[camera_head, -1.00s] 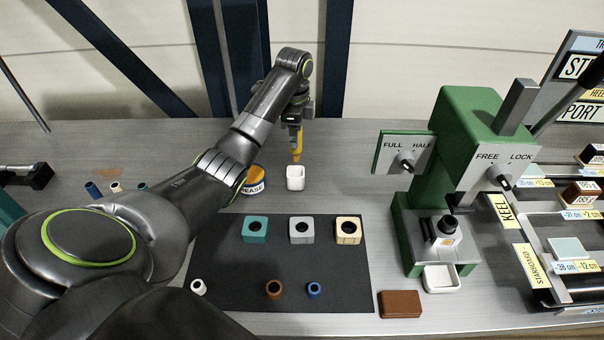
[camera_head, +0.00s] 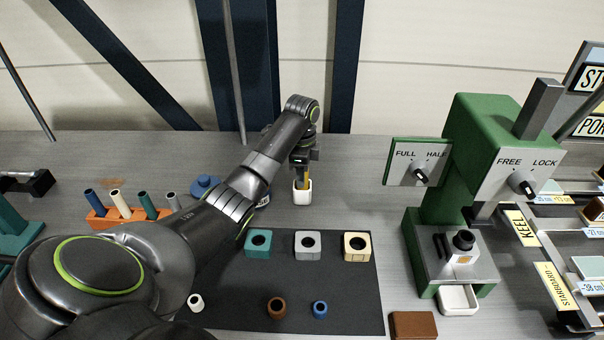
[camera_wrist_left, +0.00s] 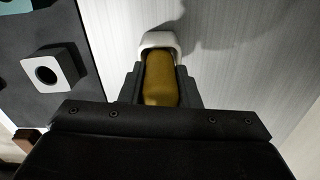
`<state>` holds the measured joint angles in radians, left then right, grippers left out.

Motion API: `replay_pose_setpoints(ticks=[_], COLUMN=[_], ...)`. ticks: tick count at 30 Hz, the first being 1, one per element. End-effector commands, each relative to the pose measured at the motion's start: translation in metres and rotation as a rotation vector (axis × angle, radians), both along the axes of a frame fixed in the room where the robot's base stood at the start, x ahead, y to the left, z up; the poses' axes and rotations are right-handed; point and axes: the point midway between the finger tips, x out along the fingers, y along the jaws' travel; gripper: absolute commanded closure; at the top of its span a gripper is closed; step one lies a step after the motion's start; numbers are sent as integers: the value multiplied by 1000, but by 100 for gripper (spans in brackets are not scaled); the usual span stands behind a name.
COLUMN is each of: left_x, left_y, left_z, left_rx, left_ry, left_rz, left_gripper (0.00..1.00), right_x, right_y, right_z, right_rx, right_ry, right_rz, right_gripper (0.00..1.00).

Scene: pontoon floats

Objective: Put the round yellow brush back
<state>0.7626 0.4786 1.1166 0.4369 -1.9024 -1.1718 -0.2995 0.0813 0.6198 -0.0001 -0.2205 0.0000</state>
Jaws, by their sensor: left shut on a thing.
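The round yellow brush (camera_head: 302,172) is upright in my left gripper (camera_head: 302,160), which is shut on it. Its lower end is at the mouth of a small white cup (camera_head: 302,194) on the table and seems to be inside it. In the left wrist view the yellow handle (camera_wrist_left: 161,80) lies between the fingers (camera_wrist_left: 160,88), with the white cup's rim (camera_wrist_left: 160,40) just beyond. The brush's tip is hidden by the cup. My right gripper is not in either view.
A dark mat (camera_head: 340,300) holds a teal block (camera_head: 258,243), a grey block (camera_head: 307,244), a cream block (camera_head: 357,246) and small rings. A green press (camera_head: 480,130) stands right. An orange rack (camera_head: 105,219) with several tubes and a blue lid (camera_head: 205,185) are left.

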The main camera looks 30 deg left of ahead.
Motion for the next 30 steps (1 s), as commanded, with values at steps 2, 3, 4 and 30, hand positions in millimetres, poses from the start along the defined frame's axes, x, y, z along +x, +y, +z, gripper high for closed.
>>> replay_pose_setpoints(ticks=[2, 3, 4, 30], left_x=[0, 0, 0, 1], left_y=[0, 0, 0, 0], left_z=[0, 0, 0, 35], left_rx=[0, 0, 0, 1], left_ry=[0, 0, 0, -4], left_rz=[0, 0, 0, 0], left_gripper=[93, 93, 93, 49], right_x=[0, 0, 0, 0], right_y=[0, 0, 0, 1], right_z=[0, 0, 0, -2], right_rx=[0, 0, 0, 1], right_ry=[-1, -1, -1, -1], right_rz=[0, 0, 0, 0], right_gripper=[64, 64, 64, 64])
